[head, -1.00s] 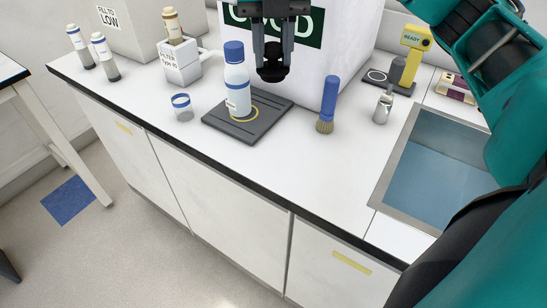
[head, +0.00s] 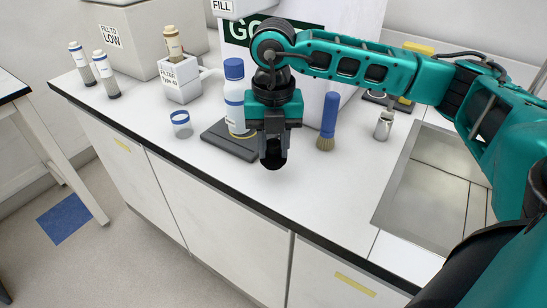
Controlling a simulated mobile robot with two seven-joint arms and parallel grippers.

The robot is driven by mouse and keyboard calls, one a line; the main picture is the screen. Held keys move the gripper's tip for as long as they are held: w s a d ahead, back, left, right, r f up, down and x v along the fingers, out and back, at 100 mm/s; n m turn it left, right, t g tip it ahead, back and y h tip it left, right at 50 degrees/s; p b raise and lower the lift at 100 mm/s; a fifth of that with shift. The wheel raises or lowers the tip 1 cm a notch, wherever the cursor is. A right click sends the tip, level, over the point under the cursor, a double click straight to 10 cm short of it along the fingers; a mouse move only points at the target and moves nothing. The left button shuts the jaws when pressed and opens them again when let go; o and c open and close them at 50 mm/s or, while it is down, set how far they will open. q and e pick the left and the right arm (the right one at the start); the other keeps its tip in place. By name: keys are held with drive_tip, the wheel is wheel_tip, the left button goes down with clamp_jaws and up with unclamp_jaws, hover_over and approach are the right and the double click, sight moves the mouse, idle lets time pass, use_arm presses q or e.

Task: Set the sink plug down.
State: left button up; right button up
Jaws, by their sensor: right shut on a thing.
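The sink plug (head: 273,161) is a small black piece at the tips of my right gripper (head: 273,148). The gripper is shut on it and points down over the front part of the white worktop (head: 330,200), right of the dark pad. The gripper hides part of the plug, and I cannot tell whether the plug touches the worktop. The sink (head: 425,190) at the right looks empty, with a bare grey basin. My left gripper is not in view.
A white bottle with a blue cap (head: 234,95) stands on the dark pad (head: 225,140) beside my gripper. A blue-handled brush (head: 329,118) and a small metal bottle (head: 384,124) stand to the right. The worktop's front is clear.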

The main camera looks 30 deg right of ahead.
sight(273, 159)
drive_tip(key=shift+f, duration=1.9)
drive_tip(key=shift+f, duration=0.15)
drive_tip(key=o, duration=1)
drive_tip(key=shift+o, duration=0.2)
wheel_tip(273, 159, up, 12)
drive_tip(key=shift+s+r, duration=0.1)
drive_tip(key=shift+r, duration=0.1)
